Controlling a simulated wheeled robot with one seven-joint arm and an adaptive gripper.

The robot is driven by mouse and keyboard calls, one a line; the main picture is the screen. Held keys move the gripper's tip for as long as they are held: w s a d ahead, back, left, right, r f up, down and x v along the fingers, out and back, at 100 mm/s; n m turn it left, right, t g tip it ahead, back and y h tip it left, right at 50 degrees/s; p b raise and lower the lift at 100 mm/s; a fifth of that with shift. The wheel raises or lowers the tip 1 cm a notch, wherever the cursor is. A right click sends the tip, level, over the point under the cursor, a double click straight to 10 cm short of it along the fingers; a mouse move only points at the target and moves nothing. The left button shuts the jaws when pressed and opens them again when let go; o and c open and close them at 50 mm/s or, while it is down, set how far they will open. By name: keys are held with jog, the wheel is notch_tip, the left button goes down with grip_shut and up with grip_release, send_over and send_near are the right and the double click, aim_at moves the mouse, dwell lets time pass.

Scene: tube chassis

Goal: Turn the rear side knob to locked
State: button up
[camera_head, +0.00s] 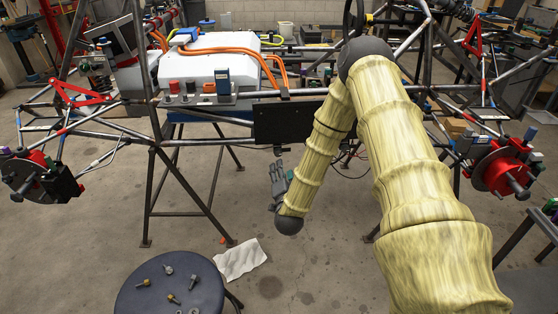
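A small panel (198,100) on the near side of the chassis, below the white box, carries several small controls. They include a red knob-like part (174,88), a dark one (190,88), an orange one (209,87) and an upright blue part (222,79). I cannot tell which is the rear side knob, or read any locked marking. My gripper (277,172) is grey and points up, below the black plate and to the right of the panel. It appears apart from the chassis. Its fingers are too small to tell open from shut.
The tube chassis (125,98) spans the view on dark trestles. A white box (208,65) with orange cables sits on it. A black plate (291,122) hangs above my gripper. A round dark stool (150,300) with bolts and a white cloth (240,260) are in front.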

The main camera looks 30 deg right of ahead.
aim_at(279, 154)
jog(key=x, duration=1)
jog(key=shift+w+d, duration=0.1)
jog(key=c, duration=1)
